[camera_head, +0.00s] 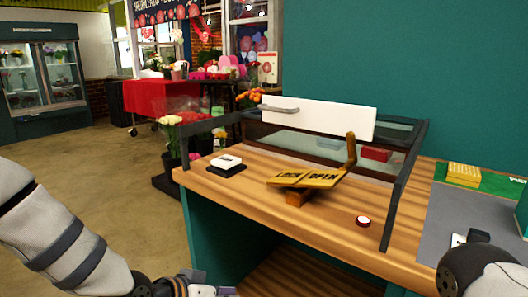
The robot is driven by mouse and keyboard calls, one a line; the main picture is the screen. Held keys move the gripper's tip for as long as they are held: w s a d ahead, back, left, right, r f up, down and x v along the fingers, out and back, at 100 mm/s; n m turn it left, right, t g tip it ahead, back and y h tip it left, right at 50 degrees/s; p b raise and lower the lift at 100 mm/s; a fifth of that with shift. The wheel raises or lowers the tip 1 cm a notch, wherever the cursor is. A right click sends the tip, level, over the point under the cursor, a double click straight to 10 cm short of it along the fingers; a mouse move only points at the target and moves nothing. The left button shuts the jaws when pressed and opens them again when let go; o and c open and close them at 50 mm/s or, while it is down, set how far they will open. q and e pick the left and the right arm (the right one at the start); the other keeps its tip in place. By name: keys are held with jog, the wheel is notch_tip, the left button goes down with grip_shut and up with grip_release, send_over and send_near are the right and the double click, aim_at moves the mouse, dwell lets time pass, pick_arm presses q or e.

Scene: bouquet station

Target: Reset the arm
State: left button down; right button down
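My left arm comes in from the left edge, white with dark bands. My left gripper (205,288) is at the bottom edge, in front of the wooden counter (230,192) and apart from it. The picture edge cuts it off, so its fingers do not show clearly. My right arm shows only as a dark joint and a white link at the lower right corner, close to the counter's right part. My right gripper is out of view.
A grey mat (460,213) lies at right. Open floor (105,185) is at left.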

pick_arm(q)
jog(key=s+a+f+n+g+y, duration=0.2)
jog(key=s+a+f+g, duration=0.1)
jog(key=s+f, duration=0.95)
jog(key=s+a+f+g+y, duration=0.1)
jog(key=s+a+g, duration=0.1)
jog(key=s, duration=0.7)
jog(key=s+a+f+n+g+y, duration=0.1)
jog(key=s+a+g, duration=0.1)
jog(key=s+a, duration=0.3)
jog(key=s+a+f+n+g+y, duration=0.1)
jog(key=s+a, duration=0.3)
jog(key=s, duration=1)
jog(key=shift+f+g+y+p, duration=0.4)
jog(key=shift+g+y, duration=0.2)
jog(key=shift+g, duration=0.1)
jog(key=shift+a, duration=0.1)
